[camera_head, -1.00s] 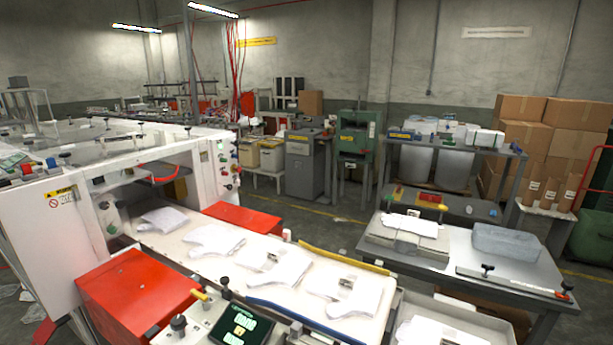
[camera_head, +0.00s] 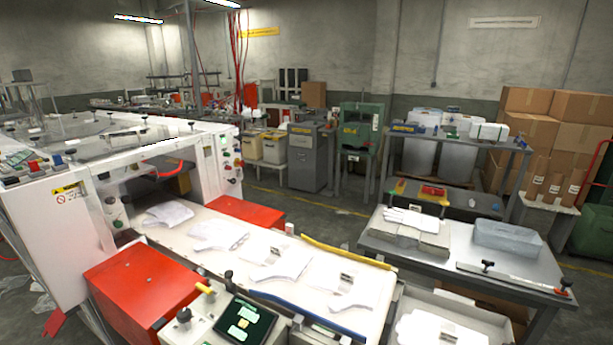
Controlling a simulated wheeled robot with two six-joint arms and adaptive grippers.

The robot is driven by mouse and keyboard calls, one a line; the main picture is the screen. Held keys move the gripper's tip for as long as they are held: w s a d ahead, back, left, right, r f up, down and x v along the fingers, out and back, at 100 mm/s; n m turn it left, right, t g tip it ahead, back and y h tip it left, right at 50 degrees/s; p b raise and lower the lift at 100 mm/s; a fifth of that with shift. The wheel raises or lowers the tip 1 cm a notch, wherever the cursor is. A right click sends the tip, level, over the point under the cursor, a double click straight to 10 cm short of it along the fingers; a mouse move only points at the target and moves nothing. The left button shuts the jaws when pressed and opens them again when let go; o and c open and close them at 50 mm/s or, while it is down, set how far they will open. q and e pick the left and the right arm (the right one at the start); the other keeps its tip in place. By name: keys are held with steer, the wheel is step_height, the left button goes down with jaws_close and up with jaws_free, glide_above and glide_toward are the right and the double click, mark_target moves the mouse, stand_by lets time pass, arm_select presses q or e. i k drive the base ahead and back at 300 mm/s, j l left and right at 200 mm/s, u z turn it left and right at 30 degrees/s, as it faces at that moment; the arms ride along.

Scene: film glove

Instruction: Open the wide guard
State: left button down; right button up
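A white machine (camera_head: 50,225) stands at the left with a dark opening facing the conveyor. A curved red handle (camera_head: 170,170) sits at the top of that opening, below a clear panel edge; this may be the wide guard, but I cannot tell its outline or whether it is shut. A pale conveyor bed (camera_head: 215,262) runs from the opening toward the front, with several white gloves (camera_head: 218,235) lying flat on it. Neither of my grippers is in view.
Red boxes (camera_head: 140,285) flank the conveyor. A control panel (camera_head: 243,318) with a green screen is at the front. A grey table (camera_head: 470,250) with a glove stack and a bluish tub (camera_head: 507,237) stands at right. Open floor (camera_head: 310,215) lies behind the conveyor.

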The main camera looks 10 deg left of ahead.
mark_target(147, 301)
steer(key=j+u, duration=0.1)
steer(key=u, duration=0.3)
steer(key=k+j+u, duration=0.1)
steer(key=u, duration=0.35)
steer(key=j+u, duration=0.15)
steer(key=u, duration=0.25)
steer(key=k+u, duration=0.1)
steer(key=u, duration=0.3)
steer(key=k+l+u, duration=0.1)
steer(key=u, duration=0.35)
